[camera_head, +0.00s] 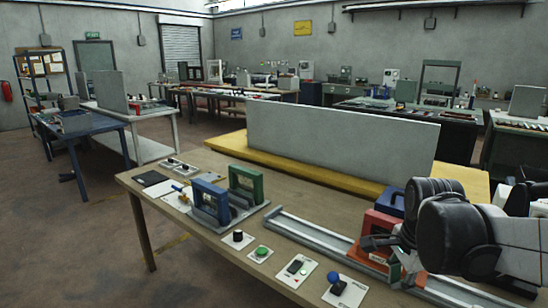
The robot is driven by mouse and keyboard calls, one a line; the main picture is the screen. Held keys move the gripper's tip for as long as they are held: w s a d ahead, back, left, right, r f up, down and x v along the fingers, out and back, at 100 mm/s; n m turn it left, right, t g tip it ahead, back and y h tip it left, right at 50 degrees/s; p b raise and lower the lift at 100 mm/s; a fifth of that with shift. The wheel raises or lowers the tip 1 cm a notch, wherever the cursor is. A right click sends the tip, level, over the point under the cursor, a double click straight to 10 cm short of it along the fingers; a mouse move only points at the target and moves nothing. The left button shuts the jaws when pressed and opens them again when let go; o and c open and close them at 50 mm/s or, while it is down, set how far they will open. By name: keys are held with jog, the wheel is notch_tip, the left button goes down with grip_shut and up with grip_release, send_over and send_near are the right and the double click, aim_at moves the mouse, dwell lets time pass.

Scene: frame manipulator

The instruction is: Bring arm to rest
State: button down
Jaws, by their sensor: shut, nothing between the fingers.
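My arm comes in from the right edge, with large dark joints and a white link over the right end of the wooden table (150,200). My gripper (374,243) is small in view and partly hidden by my arm. It is shut and empty, in front of a red block (383,222) by the metal rail (310,234). I cannot tell whether it touches the block.
A blue frame (210,198) and a green frame (246,181) stand upright at the table's left. Button and knob plates, one with a green button (262,251) and one with a blue ball knob (333,278), line the front edge. A grey panel (340,140) rises behind.

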jog(key=s+a+r+n+t, duration=0.3)
jog(key=s+a+n, duration=0.4)
jog(key=s+n, duration=0.4)
jog(key=shift+s+n+t, duration=0.15)
jog(key=shift+n+t, duration=0.55)
jog(key=shift+n, duration=1.8)
